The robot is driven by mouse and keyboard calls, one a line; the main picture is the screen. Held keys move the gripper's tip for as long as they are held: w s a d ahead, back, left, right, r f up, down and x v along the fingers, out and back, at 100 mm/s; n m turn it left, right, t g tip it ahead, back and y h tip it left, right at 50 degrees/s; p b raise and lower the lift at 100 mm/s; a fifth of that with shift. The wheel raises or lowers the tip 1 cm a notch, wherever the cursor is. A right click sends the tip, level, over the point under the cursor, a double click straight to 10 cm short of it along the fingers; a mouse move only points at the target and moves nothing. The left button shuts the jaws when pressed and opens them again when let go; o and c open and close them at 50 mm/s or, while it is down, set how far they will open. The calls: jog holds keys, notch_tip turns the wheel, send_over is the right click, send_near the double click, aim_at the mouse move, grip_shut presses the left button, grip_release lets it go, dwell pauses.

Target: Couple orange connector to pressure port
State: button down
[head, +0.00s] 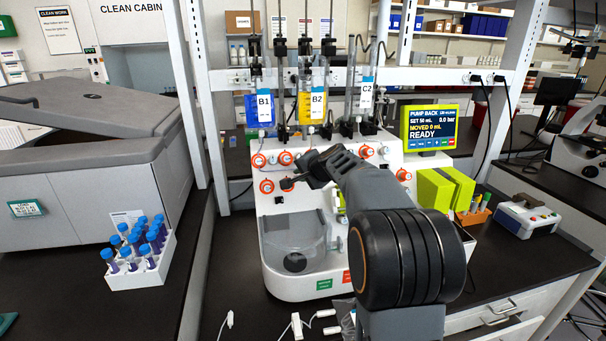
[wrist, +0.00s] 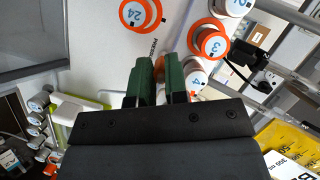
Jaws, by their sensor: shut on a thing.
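My gripper (head: 290,183) is in front of the white cell processor (head: 375,200), close to its left-hand row of orange-ringed round fittings. In the wrist view its two green-padded fingers (wrist: 160,82) are close together, pointing at the white panel. A small bit of orange shows between them, seemingly the orange connector (wrist: 160,66); most of it is hidden by the fingers. I cannot tell which fitting is the pressure port, or whether the held part touches the panel.
Bags B1 (head: 261,108), B2 (head: 312,105) and C2 (head: 366,95) hang above the panel. A screen (head: 430,128) reads "PUMP BACK", "MOVED 0 mL", "READY". A rack of blue-capped tubes (head: 140,268) stands at left. White clips (head: 297,325) lie at the front edge.

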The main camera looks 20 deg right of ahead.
jog(key=c, duration=1.1)
grip_release()
jog(key=shift+o, duration=0.2)
jog(key=shift+s+r, duration=0.1)
jog(key=b+v, duration=0.1)
jog(key=v, duration=1.2)
jog(key=shift+s+b, duration=0.25)
jog(key=shift+b, duration=0.15)
jog(key=shift+d+r, duration=0.1)
